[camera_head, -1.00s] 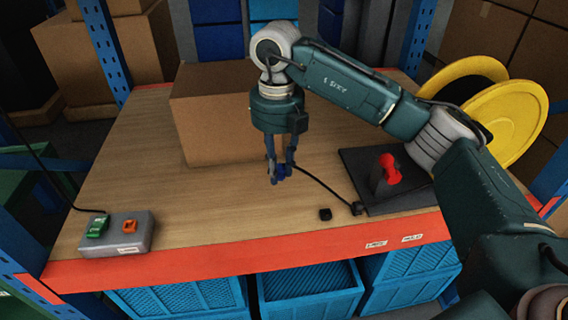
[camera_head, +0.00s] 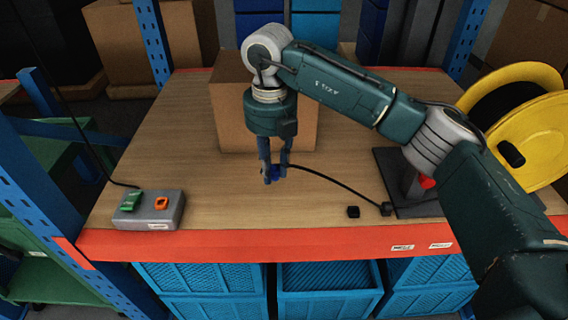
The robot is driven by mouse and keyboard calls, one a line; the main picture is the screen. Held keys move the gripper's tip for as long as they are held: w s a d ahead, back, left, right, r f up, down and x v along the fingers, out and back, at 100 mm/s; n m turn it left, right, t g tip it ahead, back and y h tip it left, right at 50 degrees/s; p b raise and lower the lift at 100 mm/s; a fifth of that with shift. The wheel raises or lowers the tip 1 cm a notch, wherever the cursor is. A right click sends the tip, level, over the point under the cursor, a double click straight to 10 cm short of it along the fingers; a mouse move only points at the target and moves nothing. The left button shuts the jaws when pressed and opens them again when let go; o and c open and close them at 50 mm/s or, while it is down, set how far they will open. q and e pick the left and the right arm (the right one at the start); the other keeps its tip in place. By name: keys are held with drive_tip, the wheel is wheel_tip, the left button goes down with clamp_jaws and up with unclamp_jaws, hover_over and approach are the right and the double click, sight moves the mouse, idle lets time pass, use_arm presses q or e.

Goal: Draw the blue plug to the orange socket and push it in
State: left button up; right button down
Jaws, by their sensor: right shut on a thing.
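My right gripper (camera_head: 272,172) hangs down over the middle of the wooden shelf, shut on the blue plug (camera_head: 276,174). The plug is small and mostly hidden by the fingers. A black cable (camera_head: 335,182) runs from it to the right. The orange socket (camera_head: 161,203) sits on top of a grey box (camera_head: 166,219) at the front left of the shelf, well to the left of the gripper. A green connector (camera_head: 131,200) with a black cable stands beside it on the same box. My left gripper is not in view.
A cardboard box (camera_head: 232,115) stands behind the gripper. At the right, a dark base plate (camera_head: 385,165) bears a post with a red part (camera_head: 427,182), partly behind my arm. A small black block (camera_head: 353,212) lies near the front edge (camera_head: 330,241). Bare wood lies between gripper and grey box.

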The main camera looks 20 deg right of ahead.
use_arm(q)
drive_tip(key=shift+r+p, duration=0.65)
drive_tip(key=shift+p, duration=0.05)
use_arm(e)
drive_tip(key=w+a, duration=0.1)
drive_tip(key=a, duration=0.7)
drive_tip(key=w+a+f, duration=0.1)
drive_tip(key=w+a, duration=0.1)
drive_tip(key=a, duration=0.7)
drive_tip(key=shift+w+f, duration=0.15)
drive_tip(key=shift+w, duration=0.1)
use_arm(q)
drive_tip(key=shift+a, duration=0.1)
